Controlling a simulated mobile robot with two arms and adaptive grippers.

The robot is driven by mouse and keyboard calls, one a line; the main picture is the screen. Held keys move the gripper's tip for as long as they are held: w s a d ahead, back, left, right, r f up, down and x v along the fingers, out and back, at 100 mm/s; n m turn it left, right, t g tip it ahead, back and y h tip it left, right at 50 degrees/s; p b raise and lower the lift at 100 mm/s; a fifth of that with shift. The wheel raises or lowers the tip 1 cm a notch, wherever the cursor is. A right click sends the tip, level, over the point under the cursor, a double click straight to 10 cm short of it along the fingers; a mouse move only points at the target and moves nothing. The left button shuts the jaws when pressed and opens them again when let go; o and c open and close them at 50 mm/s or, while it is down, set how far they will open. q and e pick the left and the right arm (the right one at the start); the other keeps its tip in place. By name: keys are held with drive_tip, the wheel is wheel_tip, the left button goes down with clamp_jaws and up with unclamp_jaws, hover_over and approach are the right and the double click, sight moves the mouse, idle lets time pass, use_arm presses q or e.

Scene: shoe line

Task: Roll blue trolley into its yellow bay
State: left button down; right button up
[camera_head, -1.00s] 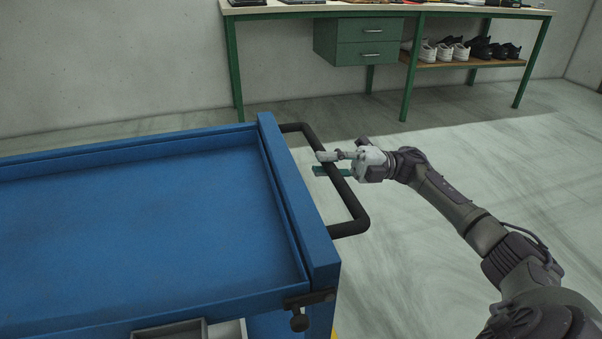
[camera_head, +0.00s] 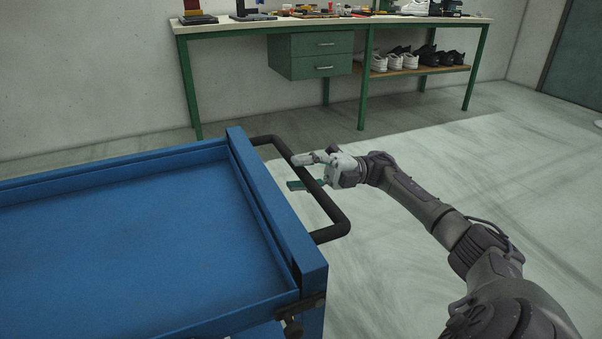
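The blue trolley (camera_head: 120,225) fills the left of the view, with a flat top tray and raised rims. Its black handle (camera_head: 335,229) sticks out from its right end. My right gripper (camera_head: 299,172) is at the middle of the handle bar. Its fingers are spread, one above the bar and the teal-padded one lower, and the bar runs between them. They do not look closed on it. My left gripper is out of view. No yellow bay shows in this view.
A green-legged workbench (camera_head: 230,27) with drawers (camera_head: 311,54) stands against the back wall, holding tools. Several shoes (camera_head: 392,62) sit on its lower shelf (camera_head: 415,71). The pale floor (camera_head: 450,150) right of the trolley is clear. A dark door (camera_head: 577,60) is at the far right.

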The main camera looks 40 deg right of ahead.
drive_tip(key=shift+d, duration=0.1)
drive_tip(key=v, duration=1.2)
drive_tip(key=shift+s, duration=0.1)
idle(0.4)
